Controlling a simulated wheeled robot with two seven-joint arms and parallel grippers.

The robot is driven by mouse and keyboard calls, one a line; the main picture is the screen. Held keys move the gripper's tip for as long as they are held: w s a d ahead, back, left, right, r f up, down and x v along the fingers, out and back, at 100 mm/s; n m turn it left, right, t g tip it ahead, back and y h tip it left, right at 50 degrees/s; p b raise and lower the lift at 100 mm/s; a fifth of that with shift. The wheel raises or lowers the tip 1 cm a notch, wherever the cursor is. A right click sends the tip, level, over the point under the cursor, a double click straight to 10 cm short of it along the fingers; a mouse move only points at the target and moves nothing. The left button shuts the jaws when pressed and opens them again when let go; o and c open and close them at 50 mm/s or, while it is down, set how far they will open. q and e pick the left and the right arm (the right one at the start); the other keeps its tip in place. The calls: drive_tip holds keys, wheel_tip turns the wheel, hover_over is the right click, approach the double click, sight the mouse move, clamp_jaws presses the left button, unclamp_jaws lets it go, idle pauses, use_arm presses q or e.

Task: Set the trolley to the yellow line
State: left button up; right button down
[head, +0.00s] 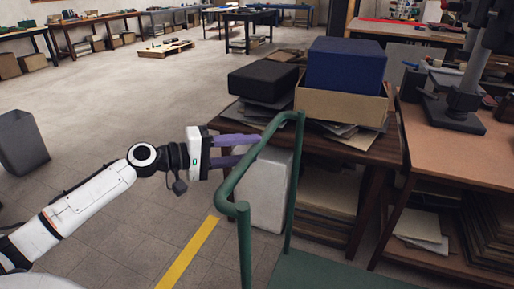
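The trolley shows as a green tubular handle (266,146) with uprights and a flat green deck (335,272) at the bottom right. The yellow line (188,254) is a strip on the floor, left of the trolley, running up and to the right. My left gripper (250,149) has two purple fingers spread apart, with nothing between them that I can see. Its fingertips are at the handle's left side bar; I cannot tell whether they touch it. My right gripper is not in view. The trolley's lower left side is cut off by the frame.
A wooden table (386,146) behind the trolley carries a blue box (345,64) in a cardboard tray and a black box (263,80). A pale bin (265,190) stands behind the handle. A grey bin (21,142) is at far left. The floor between is clear.

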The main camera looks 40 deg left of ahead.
sight(257, 148)
use_arm(q)
drive_tip(key=shift+x, duration=1.5)
clamp_jaws()
